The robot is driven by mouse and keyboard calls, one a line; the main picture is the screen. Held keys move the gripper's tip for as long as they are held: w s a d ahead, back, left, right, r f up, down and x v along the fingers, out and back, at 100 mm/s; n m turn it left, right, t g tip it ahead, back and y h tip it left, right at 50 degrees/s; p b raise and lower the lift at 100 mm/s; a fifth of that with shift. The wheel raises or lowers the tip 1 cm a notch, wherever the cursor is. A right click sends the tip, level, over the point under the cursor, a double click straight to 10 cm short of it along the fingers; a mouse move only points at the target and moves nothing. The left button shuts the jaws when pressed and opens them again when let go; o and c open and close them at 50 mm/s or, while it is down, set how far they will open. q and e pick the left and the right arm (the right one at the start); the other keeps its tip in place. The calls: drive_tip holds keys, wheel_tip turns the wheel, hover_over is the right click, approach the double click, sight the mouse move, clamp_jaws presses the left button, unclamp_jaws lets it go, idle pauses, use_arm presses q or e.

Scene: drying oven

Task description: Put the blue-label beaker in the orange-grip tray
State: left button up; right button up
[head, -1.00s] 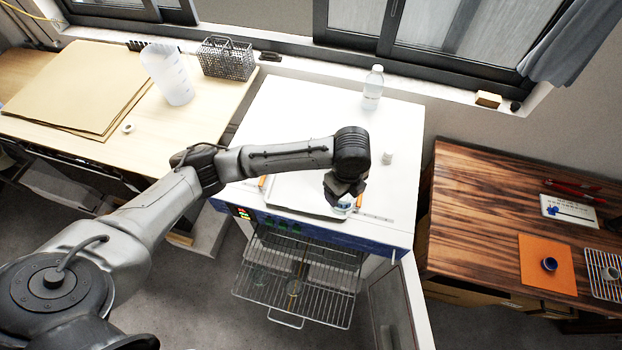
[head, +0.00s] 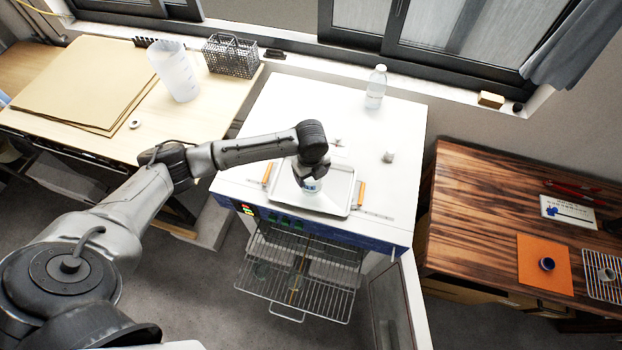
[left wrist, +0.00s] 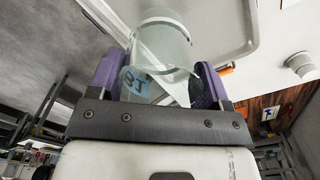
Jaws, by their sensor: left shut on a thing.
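The clear beaker with a blue label (head: 310,187) is upright or nearly so over the tray, left of its middle. My left gripper (head: 305,177) is shut on it from above. In the left wrist view the beaker (left wrist: 160,50) sits between the purple fingers (left wrist: 158,70), its blue lettered label facing the camera. The shallow pale tray (head: 330,204) lies on the white oven top, with orange grips at its left (head: 267,173) and right (head: 360,192) ends. I cannot tell whether the beaker's base touches the tray. My right gripper is not in view.
A clear bottle (head: 375,87) and a small white cap-like object (head: 388,157) stand on the oven top (head: 290,105). Below, the wire rack (head: 300,285) is out and the oven door (head: 395,305) is open. A dark wooden table (head: 480,220) is at the right.

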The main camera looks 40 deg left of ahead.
sight(311, 180)
use_arm(q)
drive_tip(key=shift+f, duration=1.95)
drive_tip(key=shift+f, duration=0.15)
drive_tip(key=o, duration=1)
drive_tip(key=shift+c, duration=0.2)
